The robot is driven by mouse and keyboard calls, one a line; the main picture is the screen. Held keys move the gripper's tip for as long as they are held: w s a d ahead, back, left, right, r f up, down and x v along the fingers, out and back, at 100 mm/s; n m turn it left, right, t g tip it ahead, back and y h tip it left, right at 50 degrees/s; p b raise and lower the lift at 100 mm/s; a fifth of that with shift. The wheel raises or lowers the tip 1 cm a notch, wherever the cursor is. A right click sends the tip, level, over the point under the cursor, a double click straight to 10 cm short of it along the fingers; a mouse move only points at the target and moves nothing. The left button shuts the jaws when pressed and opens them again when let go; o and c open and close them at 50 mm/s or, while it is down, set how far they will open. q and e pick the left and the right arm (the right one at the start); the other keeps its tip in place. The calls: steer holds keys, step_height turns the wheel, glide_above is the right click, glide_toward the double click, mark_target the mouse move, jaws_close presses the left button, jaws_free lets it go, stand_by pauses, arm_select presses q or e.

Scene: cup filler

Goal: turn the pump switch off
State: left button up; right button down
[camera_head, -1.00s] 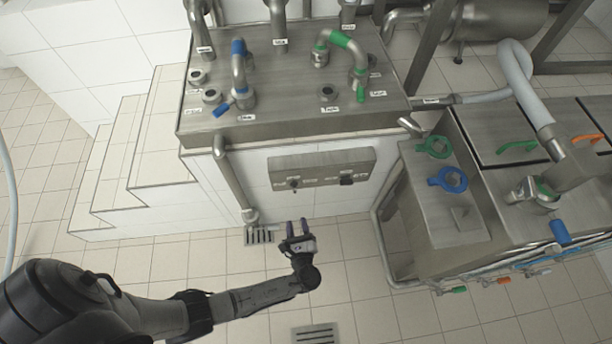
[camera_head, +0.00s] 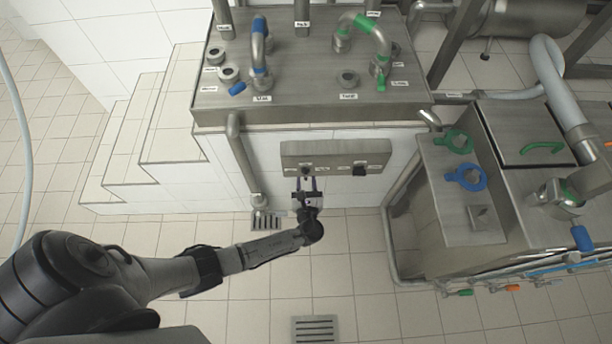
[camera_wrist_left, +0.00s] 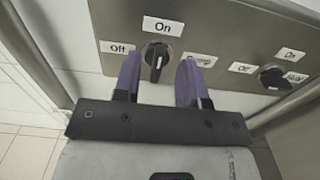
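The control panel (camera_head: 336,155) is a steel plate on the white tiled front of the valve bench. Its left black rotary switch (camera_wrist_left: 156,57) has an "On" label above it and an "Off" label on its left; a third label on its right is hard to read. The switch handle stands roughly upright, toward "On". My left gripper (camera_head: 306,184) is open in front of this switch. In the left wrist view its purple fingers (camera_wrist_left: 157,80) stand on either side of the knob, apart from it. My right gripper is out of view.
A second black switch (camera_head: 359,170) sits to the right on the panel. A pipe (camera_head: 241,155) runs down left of the panel to a floor drain (camera_head: 265,221). A steel machine (camera_head: 455,215) stands at the right.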

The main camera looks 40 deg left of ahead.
mark_target(306, 175)
arm_select(q)
steer(key=shift+x, duration=1.5)
steer(key=shift+s, duration=0.1)
jaws_close()
